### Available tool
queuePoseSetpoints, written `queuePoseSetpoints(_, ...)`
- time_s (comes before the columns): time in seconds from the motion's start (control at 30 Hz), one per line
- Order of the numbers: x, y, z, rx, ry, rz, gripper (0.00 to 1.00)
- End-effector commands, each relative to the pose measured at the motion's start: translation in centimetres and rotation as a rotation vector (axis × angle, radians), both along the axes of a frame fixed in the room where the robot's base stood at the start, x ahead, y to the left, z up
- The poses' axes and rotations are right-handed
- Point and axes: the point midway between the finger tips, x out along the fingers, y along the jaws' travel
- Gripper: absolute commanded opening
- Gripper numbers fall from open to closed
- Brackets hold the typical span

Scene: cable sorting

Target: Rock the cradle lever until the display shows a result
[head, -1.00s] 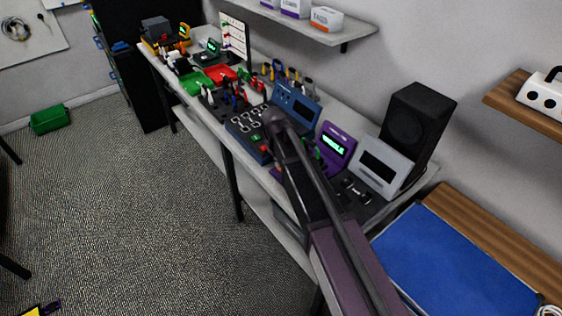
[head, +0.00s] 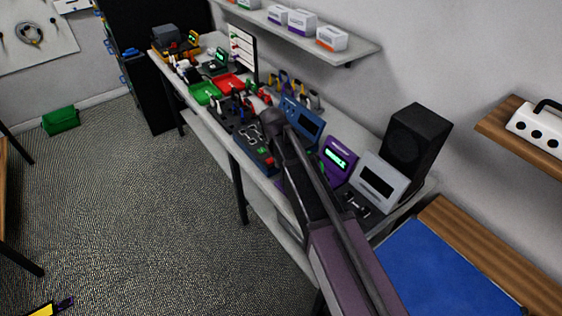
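A purple device (head: 339,157) with a lit green display stands on the bench, just right of my arm; the text is too small to read. A blue device (head: 308,118) with a dark screen stands behind it to the left. A grey device (head: 379,182) with a dark screen stands to the right. Small dark parts lie in front of the grey device. I cannot make out which part is the cradle lever. My arm crosses the bench front and covers part of these devices. My gripper cannot be made out beyond the arm.
A black speaker (head: 416,143) stands behind the grey device. A dark panel (head: 250,142) with connectors lies left of my arm. Green (head: 205,93) and red (head: 229,82) trays lie farther along the bench. A shelf (head: 345,52) with boxes hangs above. The floor at left is mostly clear.

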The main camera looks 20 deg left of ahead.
Motion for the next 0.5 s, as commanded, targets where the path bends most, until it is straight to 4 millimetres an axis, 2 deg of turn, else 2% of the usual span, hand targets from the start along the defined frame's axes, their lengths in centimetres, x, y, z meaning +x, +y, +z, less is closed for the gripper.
queuePoseSetpoints(0.13,-0.15,0.08,0.87,0.000,0.000,0.000,0.00)
queuePoseSetpoints(0.5,-0.17,0.07,1.01,0.000,0.000,-0.001,0.00)
